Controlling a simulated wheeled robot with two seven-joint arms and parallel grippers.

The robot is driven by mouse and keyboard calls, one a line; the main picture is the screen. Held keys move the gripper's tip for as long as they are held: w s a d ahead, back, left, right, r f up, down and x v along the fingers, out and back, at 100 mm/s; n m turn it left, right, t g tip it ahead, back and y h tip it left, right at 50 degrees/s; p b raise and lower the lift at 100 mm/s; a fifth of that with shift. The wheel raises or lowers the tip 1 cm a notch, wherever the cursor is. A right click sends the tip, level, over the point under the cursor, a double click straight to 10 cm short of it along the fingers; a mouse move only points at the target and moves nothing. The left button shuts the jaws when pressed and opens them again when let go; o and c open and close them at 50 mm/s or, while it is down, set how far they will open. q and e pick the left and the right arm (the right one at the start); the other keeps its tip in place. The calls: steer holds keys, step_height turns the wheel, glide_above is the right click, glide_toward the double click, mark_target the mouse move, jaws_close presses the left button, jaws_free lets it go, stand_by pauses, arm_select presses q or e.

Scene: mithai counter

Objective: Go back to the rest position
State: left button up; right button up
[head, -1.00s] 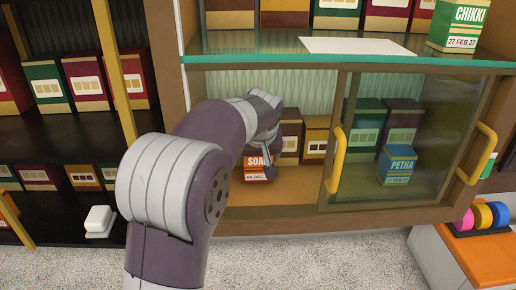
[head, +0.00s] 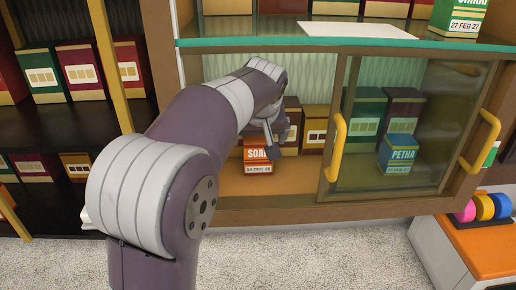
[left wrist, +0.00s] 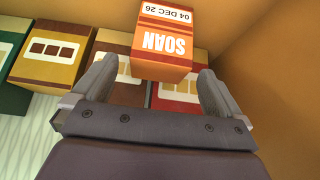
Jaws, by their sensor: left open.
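My left arm comes in from the lower left and reaches into the open left part of the glass-fronted counter. My left gripper (head: 270,143) is open and empty, just above and in front of an orange SOAN box (head: 258,168). The box stands upright on the cabinet floor, partly hidden by a finger in the head view. In the left wrist view the open fingers (left wrist: 158,85) point toward the box (left wrist: 160,42), which appears upside down beyond them. I cannot tell how wide the gap is. My right gripper is not in view.
A glass sliding door (head: 395,130) with yellow handles (head: 338,148) covers the right part, with a PETHA box (head: 398,154) behind it. Brown boxes (head: 315,128) stand behind the SOAN box. A glass shelf (head: 230,42) lies above my forearm. Coloured rolls (head: 485,207) sit at right.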

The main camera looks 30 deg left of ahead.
arm_select(q)
steer(key=v, duration=0.2)
steer(key=shift+s+r, duration=0.15)
steer(key=shift+r, duration=0.05)
steer(key=shift+f, duration=0.1)
stand_by(1.0)
